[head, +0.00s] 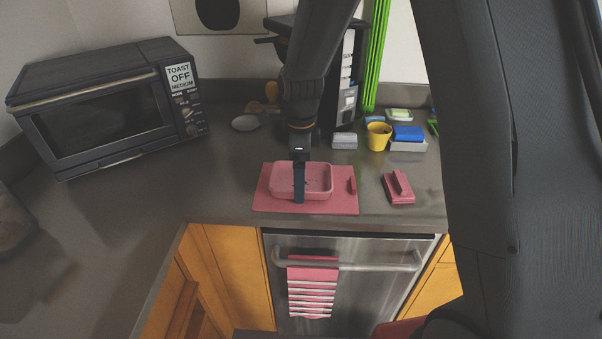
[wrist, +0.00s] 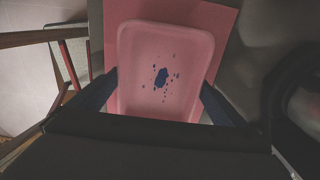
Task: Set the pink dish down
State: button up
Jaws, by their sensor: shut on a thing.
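The pink dish (head: 318,181) is a shallow rectangular dish over a pink mat (head: 336,206) on the counter. In the wrist view the dish (wrist: 190,40) shows a blue spotted pattern on its inside floor. My gripper (head: 299,190) is shut on the dish, with its dark fingers (wrist: 152,100) at the near part of the dish. The dish looks level and sits at or just above the mat; I cannot tell whether it touches. The mat also shows in the wrist view (wrist: 222,22).
A pink lidded piece (head: 398,188) lies right of the mat. A yellow cup (head: 378,136) and blue sponge (head: 408,132) stand behind it. A toaster oven (head: 105,105) stands at left. A striped towel (head: 313,290) hangs on the dishwasher handle. Counter left of the mat is clear.

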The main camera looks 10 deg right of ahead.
jog(key=shift+f, duration=0.1)
jog(key=o, duration=0.9)
notch_tip(320, 180, up, 12)
jog(key=b, duration=0.3)
jog(key=s+d+f+n, duration=0.1)
jog(key=s+d+n, duration=0.1)
jog(key=n, duration=0.1)
jog(key=s+d+f+n, duration=0.1)
jog(key=s+d+n, duration=0.1)
jog(key=s+n, duration=0.1)
jog(key=s+d+f+n, duration=0.2)
jog(key=n, duration=0.1)
jog(key=shift+s+d+f+n+t, duration=0.1)
jog(key=shift+s+n+t, duration=0.15)
jog(key=shift+n+t, duration=0.05)
jog(key=s+d+f+n, duration=0.1)
jog(key=s+n, duration=0.2)
jog(key=s+d+f+n, duration=0.2)
jog(key=s+n, duration=0.1)
jog(key=n, duration=0.1)
jog(key=s+d+f+n, duration=0.1)
jog(key=s+n, duration=0.2)
jog(key=shift+s+d+f+n+t, duration=0.2)
jog(key=shift+s+d+n+t, duration=0.1)
jog(key=shift+t, duration=0.1)
jog(key=shift+w, duration=0.1)
